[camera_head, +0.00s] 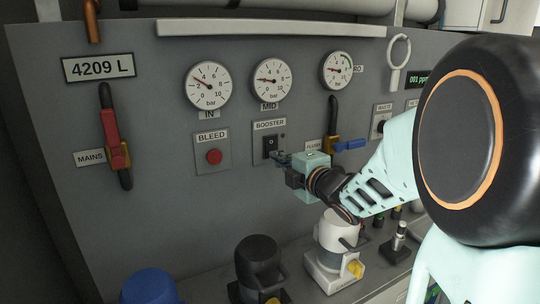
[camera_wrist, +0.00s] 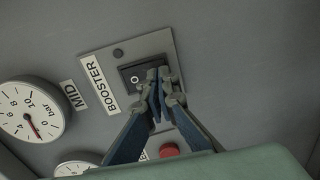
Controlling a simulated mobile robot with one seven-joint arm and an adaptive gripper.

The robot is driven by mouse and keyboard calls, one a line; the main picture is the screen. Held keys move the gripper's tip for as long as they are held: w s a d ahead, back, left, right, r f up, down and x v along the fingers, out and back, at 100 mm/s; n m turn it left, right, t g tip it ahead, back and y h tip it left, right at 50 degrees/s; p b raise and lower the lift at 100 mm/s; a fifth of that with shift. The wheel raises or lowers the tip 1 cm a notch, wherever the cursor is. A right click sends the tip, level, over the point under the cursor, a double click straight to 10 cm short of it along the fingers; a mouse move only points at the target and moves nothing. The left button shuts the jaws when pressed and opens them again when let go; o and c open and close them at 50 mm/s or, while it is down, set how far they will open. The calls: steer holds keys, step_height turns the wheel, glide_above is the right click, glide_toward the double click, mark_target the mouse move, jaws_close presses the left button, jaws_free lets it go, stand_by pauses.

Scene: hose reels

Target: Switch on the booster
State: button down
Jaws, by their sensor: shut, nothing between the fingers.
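The booster switch (camera_head: 270,145) is a black rocker on a grey plate labelled BOOSTER (camera_head: 270,125), below the MID gauge. In the wrist view the black rocker (camera_wrist: 136,77) shows a white "O" mark, and the BOOSTER label (camera_wrist: 98,83) lies beside it. A small dark lamp (camera_wrist: 118,53) on the plate looks unlit. My gripper (camera_head: 278,158) is shut and empty. In the wrist view its fingertips (camera_wrist: 160,78) are at the rocker's right end and hide that part. I cannot tell whether they touch it.
The red BLEED button (camera_head: 214,157) is left of the booster plate. The blue-handled valve (camera_head: 349,145) is close on the right. The red MAINS lever (camera_head: 110,127) is far left. Canisters, one white (camera_head: 335,232) and one black (camera_head: 258,262), stand on the ledge below my gripper.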

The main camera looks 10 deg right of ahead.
steer(key=shift+w, duration=0.15)
steer(key=shift+f, duration=0.15)
steer(key=b, duration=0.4)
steer(key=shift+w+a+t, duration=0.1)
steer(key=shift+w+t, duration=0.25)
steer(key=shift+t, duration=0.05)
steer(key=shift+f, duration=0.1)
